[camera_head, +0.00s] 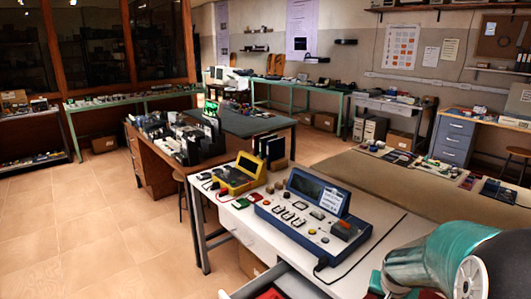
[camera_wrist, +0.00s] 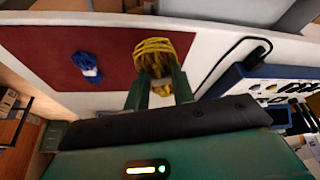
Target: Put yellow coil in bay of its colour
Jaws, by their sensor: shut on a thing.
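The yellow coil (camera_wrist: 154,52) is in the wrist view, upper middle, in front of a dark red surface. My gripper (camera_wrist: 160,82) is shut on it, with one green finger at each side of the coil's near end. I cannot tell whether the coil touches the red surface. A blue coil (camera_wrist: 88,66) lies on the red surface, left of the yellow one and apart from it. In the head view my arm is at the lower right; its fingers and the coil are out of that picture. I cannot make out a yellow bay.
A blue instrument (camera_head: 311,213) with a cable stands on the white bench (camera_head: 395,222), beside a yellow instrument (camera_head: 238,176). An open drawer (camera_head: 290,279) juts out at the bottom, with something red (camera_head: 270,294) inside. Tiled floor to the left is clear.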

